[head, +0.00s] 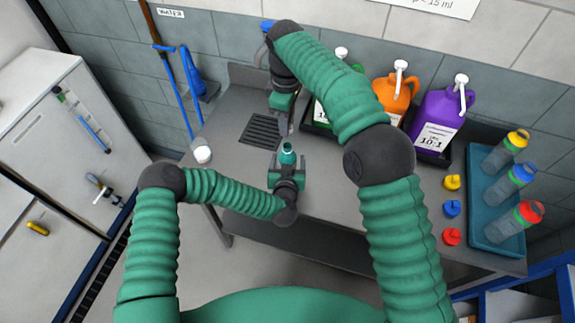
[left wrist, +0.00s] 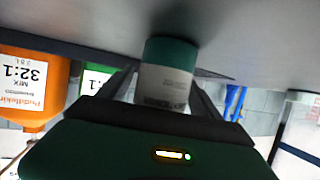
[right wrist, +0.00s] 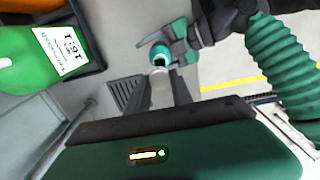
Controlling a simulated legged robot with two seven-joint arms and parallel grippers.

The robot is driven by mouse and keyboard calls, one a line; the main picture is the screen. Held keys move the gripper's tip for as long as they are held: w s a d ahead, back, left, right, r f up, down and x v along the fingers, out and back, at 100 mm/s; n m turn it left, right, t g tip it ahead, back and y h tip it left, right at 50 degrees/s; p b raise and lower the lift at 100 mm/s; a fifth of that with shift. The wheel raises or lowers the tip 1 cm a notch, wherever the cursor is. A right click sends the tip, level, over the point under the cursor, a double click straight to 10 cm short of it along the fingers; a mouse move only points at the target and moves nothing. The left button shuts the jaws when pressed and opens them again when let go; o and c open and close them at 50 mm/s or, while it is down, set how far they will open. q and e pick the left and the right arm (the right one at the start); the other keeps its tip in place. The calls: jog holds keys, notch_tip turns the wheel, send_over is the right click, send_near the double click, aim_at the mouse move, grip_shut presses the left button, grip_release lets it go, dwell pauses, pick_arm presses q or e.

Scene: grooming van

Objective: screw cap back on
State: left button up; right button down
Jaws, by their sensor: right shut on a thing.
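A small teal bottle (head: 288,157) stands between the fingers of my left gripper (head: 288,172) over the grey table. In the left wrist view the bottle (left wrist: 165,82) shows a teal end and a white label, with the fingers closed on its sides. My right gripper (head: 284,112) points down just behind the bottle. In the right wrist view its fingers are shut on a small pale grey piece (right wrist: 160,90), which may be the cap; its shape is partly hidden. The bottle's teal round end (right wrist: 160,54) shows just beyond the fingertips.
Green, orange (head: 395,95) and purple (head: 440,115) pump jugs stand in a dark tray at the back. A teal tray (head: 480,215) at right holds bottles; yellow, blue and red pieces (head: 452,208) lie beside it. A dark grate (head: 262,131) lies left of my right gripper.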

pick_arm(q)
grip_shut()
dwell(0.3)
pick_arm(e)
send_near(287, 162)
jog(key=shift+w, duration=1.2)
jog(key=shift+a+f, duration=0.1)
jog(key=shift+f, duration=0.85)
jog(key=shift+f, duration=0.55)
